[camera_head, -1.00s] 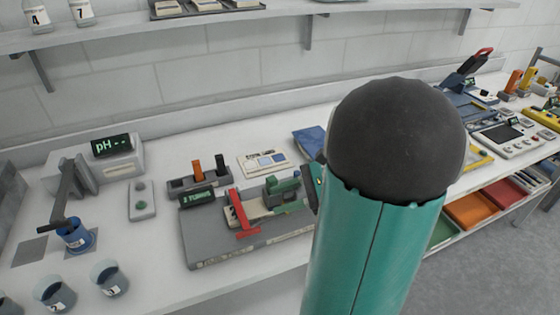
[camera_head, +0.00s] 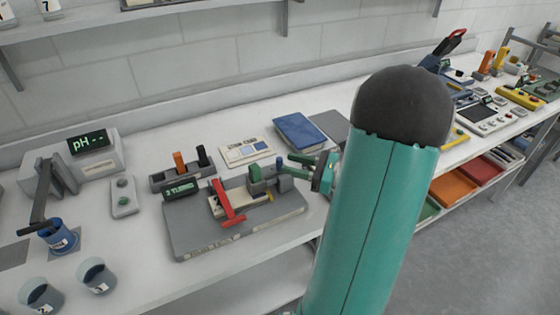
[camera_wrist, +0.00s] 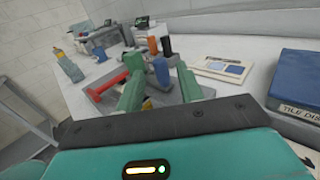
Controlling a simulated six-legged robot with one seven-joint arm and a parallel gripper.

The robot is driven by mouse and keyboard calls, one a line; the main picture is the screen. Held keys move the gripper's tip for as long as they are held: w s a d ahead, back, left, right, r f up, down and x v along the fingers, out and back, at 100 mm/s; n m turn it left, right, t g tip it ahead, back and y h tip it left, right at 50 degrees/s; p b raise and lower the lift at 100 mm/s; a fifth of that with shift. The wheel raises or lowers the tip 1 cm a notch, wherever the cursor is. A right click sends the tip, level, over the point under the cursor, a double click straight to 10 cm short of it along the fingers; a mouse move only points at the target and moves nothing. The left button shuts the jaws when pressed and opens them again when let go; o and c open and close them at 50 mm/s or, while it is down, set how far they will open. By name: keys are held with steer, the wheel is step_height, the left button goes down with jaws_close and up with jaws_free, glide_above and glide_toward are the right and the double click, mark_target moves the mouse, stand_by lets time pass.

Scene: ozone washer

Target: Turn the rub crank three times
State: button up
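The rub device is a grey base (camera_head: 190,236) with a red bar (camera_head: 227,203), a green block (camera_head: 254,174) and a small dark display (camera_head: 180,189) that seems to read "3 TURNS". My teal arm hides the bench farther right.
A pH meter (camera_head: 98,152) and blue beaker (camera_head: 58,238) stand at the left. Glass beakers (camera_head: 97,277) are near the front edge. A blue book (camera_head: 299,132) and a card (camera_head: 246,151) lie behind the device. A shelf (camera_head: 130,16) runs along the wall.

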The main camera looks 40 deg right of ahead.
mark_target(279, 158)
steer(key=shift+x, duration=2.25)
jaws_close()
